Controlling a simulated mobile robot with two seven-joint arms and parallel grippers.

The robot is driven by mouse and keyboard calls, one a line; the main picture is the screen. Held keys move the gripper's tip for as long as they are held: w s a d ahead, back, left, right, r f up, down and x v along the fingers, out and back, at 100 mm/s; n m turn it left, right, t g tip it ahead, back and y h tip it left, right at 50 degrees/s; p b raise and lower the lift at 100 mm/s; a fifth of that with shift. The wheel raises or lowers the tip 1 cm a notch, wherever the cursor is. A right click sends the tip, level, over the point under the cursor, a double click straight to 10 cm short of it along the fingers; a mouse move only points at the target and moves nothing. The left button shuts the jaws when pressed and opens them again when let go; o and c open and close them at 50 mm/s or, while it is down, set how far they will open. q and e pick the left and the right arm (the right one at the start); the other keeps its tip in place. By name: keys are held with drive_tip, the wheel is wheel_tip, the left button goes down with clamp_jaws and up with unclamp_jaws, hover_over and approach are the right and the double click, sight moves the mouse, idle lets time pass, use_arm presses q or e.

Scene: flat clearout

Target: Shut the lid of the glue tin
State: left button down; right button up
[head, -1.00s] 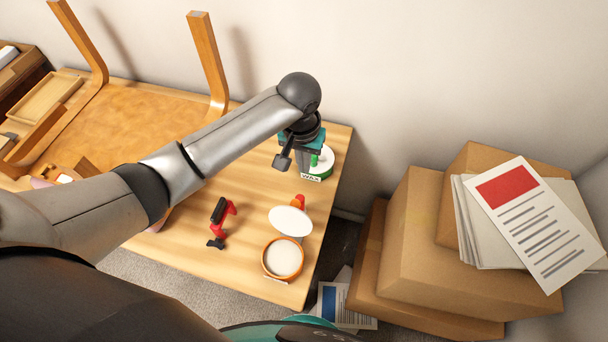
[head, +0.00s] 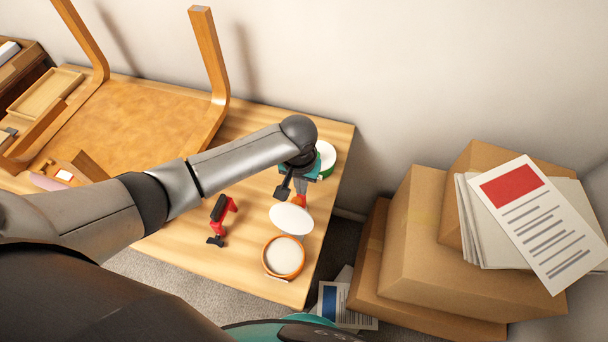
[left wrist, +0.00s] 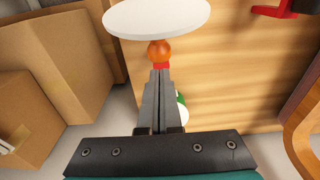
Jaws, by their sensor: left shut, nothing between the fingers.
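The glue tin (head: 267,262) is a round orange tin with a pale top surface, near the table's front right edge. Its white lid (head: 291,219) stands tilted open at the tin's far side; it also shows in the left wrist view (left wrist: 157,17). An orange, knob-like piece with red below it (left wrist: 159,52) is on the lid's far side. My left gripper (left wrist: 160,72) is shut and empty, its tips close to that piece on the far side of the lid. I cannot tell whether they touch. My right gripper is not in view.
A green and white tin (head: 327,158) stands behind my left gripper. A red and black clamp-like tool (head: 222,217) lies left of the glue tin. An upturned stool or chair (head: 150,120) fills the table's left. Cardboard boxes (head: 420,240) are stacked right of the table.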

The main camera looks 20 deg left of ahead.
use_arm(q)
drive_tip(key=shift+s+r, duration=0.1)
drive_tip(key=shift+s, duration=0.3)
